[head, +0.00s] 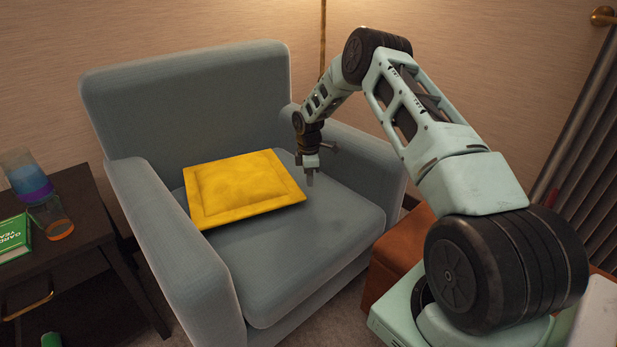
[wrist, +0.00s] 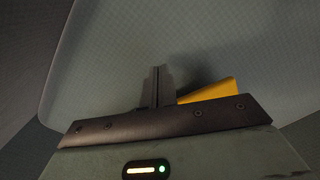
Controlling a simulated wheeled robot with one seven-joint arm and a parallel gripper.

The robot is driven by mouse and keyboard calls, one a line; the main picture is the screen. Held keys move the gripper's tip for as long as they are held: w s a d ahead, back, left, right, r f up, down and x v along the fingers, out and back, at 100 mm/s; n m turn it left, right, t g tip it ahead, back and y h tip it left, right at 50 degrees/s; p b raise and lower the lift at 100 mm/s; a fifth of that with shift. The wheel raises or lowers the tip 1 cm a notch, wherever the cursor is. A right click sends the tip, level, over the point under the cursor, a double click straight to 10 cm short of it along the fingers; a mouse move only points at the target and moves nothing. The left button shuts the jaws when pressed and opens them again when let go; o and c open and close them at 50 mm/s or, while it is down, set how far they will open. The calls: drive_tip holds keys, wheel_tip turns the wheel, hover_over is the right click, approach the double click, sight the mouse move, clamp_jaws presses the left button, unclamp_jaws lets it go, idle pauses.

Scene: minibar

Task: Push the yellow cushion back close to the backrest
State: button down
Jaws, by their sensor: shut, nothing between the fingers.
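The yellow cushion (head: 243,186) lies flat on the seat of the grey armchair (head: 315,215), turned a little at an angle. Its far edge is near the backrest (head: 190,100); the exact gap is hard to tell. My gripper (head: 310,180) points down over the seat, just right of the cushion's right corner. In the wrist view my gripper (wrist: 158,85) shows its fingers together with nothing between them. A yellow corner of the cushion (wrist: 212,90) shows right of the fingers there; the rest is hidden behind my gripper's body.
The chair's armrests (head: 175,230) rise on both sides of the seat. A dark side table (head: 75,240) with a green book (head: 14,238) and cups (head: 45,205) stands at left. A brown leather piece (head: 392,262) stands at right. The seat front is clear.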

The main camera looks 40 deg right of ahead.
wheel_tip(320, 180, up, 9)
drive_tip(key=p, duration=0.2)
drive_tip(key=shift+d+r, duration=0.15)
drive_tip(key=s+a+r, duration=0.4)
drive_tip(key=a+r, duration=0.1)
drive_tip(key=a, duration=0.5)
drive_tip(key=s+a+r+m+y, duration=0.1)
drive_tip(key=s+a+r, duration=0.25)
drive_tip(key=a, duration=0.75)
drive_tip(key=s+a+r, duration=0.3)
drive_tip(key=a+r, duration=0.2)
drive_tip(key=a, duration=0.5)
drive_tip(key=s+a+r+m, duration=0.1)
drive_tip(key=s+a+r, duration=0.2)
drive_tip(key=s+a, duration=0.65)
drive_tip(key=s+m, duration=0.2)
drive_tip(key=s, duration=1.8)
drive_tip(key=shift+s+r, duration=0.25)
drive_tip(key=shift+r, duration=0.1)
